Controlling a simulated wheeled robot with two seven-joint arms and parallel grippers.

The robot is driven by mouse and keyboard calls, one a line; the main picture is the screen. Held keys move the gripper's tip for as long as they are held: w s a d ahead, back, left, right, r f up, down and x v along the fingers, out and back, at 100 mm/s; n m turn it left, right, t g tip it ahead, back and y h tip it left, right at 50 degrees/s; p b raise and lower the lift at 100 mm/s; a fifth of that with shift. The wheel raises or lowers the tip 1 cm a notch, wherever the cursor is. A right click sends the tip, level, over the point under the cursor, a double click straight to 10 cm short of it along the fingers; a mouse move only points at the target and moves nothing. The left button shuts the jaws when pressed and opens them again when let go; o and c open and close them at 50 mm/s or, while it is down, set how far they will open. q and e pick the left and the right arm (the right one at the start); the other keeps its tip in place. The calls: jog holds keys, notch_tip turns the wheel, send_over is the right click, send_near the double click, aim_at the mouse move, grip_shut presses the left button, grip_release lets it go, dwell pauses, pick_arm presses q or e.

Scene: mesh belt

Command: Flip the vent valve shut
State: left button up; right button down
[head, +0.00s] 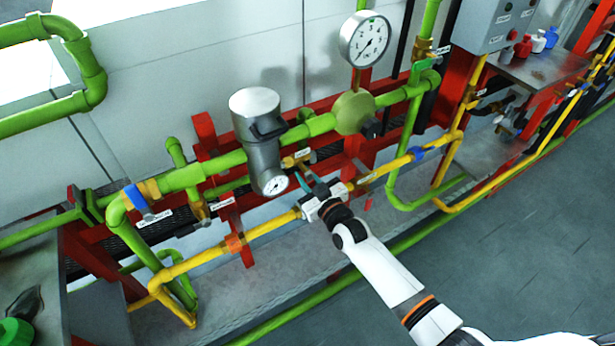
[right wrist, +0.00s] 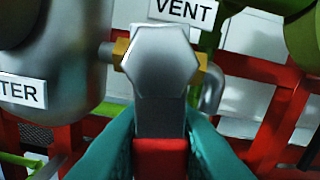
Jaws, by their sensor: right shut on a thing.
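The vent valve (right wrist: 165,65) fills the middle of the right wrist view, with a silver hexagonal nut, brass fittings and a lever with a red lower part (right wrist: 160,158). The lever points down in that picture, toward the camera. A white VENT label (right wrist: 184,11) sits just above it. My right gripper (right wrist: 160,140) has its teal fingers on both sides of the lever and is shut on it. In the head view the small brass vent valve (head: 296,160) is right of the grey cylindrical filter, with my right gripper (head: 308,182) just below it. My left gripper is not in view.
The grey filter (head: 256,125) with a small gauge stands close left of the valve. Green pipes and a large gauge (head: 365,40) are above; a yellow pipe (head: 270,225) runs beside the gripper. Red frame bars are behind. Open grey floor (head: 500,240) lies at lower right.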

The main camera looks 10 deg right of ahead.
jog(key=shift+s+a+m, duration=0.15)
jog(key=shift+a+m, duration=0.15)
jog(key=shift+m, duration=0.8)
jog(key=c, duration=1.3)
grip_release()
jog(key=b+v, duration=0.1)
jog(key=v, duration=1.1)
